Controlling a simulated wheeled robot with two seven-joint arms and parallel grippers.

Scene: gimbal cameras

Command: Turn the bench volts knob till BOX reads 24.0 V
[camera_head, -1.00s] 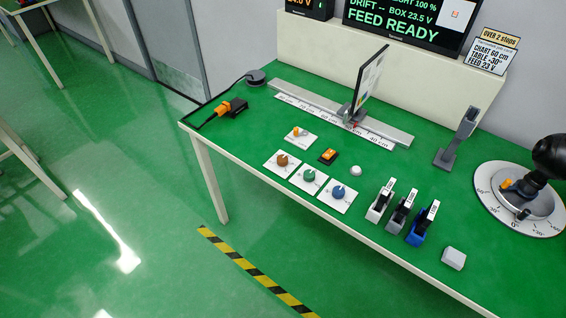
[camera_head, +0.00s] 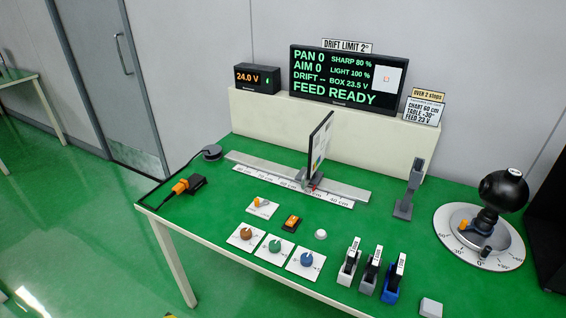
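The large black screen (camera_head: 348,77) at the back shows "BOX 23.5 V", "LIGHT 100 %", "SHARP 80 %" and "FEED READY" in green. A small black meter (camera_head: 257,78) left of it reads 24.0 V in orange. Three knobs stand on white plates near the bench's front edge: a brown knob (camera_head: 246,233), a green knob (camera_head: 275,245) and a blue knob (camera_head: 306,259). Their labels are too small to read, so I cannot tell which is the volts knob. Neither of my grippers is in view.
An orange-and-white switch plate (camera_head: 262,207), an orange rocker (camera_head: 291,223) and a white button (camera_head: 320,234) sit behind the knobs. An upright chart (camera_head: 320,143) stands on the rail. Several small holders stand right of the knobs. A black-balled turntable (camera_head: 480,236) is at right.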

